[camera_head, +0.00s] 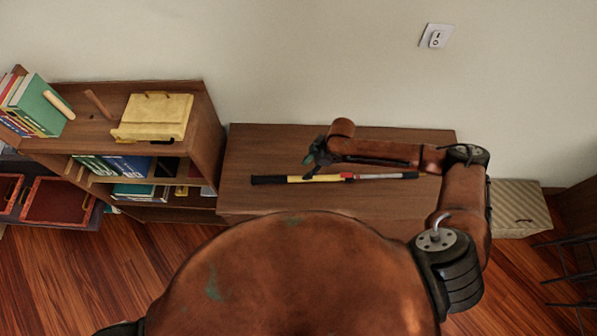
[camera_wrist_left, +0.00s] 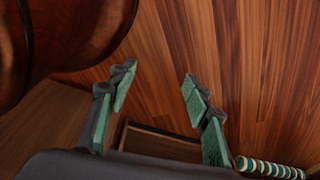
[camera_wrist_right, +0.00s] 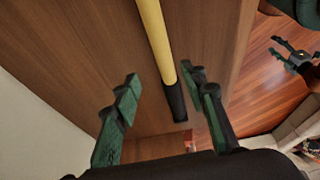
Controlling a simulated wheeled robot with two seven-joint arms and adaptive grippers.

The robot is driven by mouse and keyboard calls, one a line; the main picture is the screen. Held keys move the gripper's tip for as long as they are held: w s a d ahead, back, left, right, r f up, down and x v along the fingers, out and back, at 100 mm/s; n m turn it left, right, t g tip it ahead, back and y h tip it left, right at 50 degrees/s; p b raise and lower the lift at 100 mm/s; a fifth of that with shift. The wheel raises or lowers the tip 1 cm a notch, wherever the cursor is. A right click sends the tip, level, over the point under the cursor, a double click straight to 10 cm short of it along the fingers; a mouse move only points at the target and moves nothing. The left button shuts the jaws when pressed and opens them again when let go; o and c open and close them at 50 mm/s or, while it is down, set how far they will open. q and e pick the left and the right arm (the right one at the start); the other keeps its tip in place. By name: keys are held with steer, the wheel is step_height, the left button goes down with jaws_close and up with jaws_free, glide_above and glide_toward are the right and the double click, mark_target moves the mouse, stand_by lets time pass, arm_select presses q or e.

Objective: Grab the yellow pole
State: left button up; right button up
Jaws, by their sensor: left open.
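The yellow pole (camera_head: 322,178) lies flat on the brown wooden cabinet top (camera_head: 250,150). It has a black grip at the left end, and red, grey and black parts to the right. My right gripper (camera_head: 310,166) is just above the pole's yellow part, beside its black grip. In the right wrist view, the pole (camera_wrist_right: 154,35) runs between and beyond the open fingers (camera_wrist_right: 158,78), which hold nothing. My left gripper (camera_wrist_left: 158,74) is open and empty over the floor. It is hidden in the head view.
A bookshelf (camera_head: 205,125) with books and a yellow box (camera_head: 155,116) on top stands left of the cabinet. The wall is behind it. A striped box (camera_head: 515,208) stands at the right. The cabinet top is otherwise clear.

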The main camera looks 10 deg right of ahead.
mark_target(301, 177)
steer(key=f, duration=0.1)
steer(key=a+f, duration=0.1)
steer(key=f+p, duration=0.1)
steer(key=shift+s+a+f, duration=0.15)
steer(key=shift+s+f, duration=0.15)
steer(key=shift+s, duration=0.05)
steer(key=shift+x, duration=1.2)
steer(key=shift+f, duration=0.25)
steer(key=shift+w, duration=0.1)
steer(key=c, duration=0.7)
jaws_close()
arm_select(q)
steer(key=shift+s+a+r, duration=0.1)
steer(key=shift+s+r, duration=0.15)
steer(key=shift+s, duration=0.35)
steer(key=shift+s+r, duration=0.25)
steer(key=shift+s, duration=0.35)
steer(key=shift+w, duration=0.25)
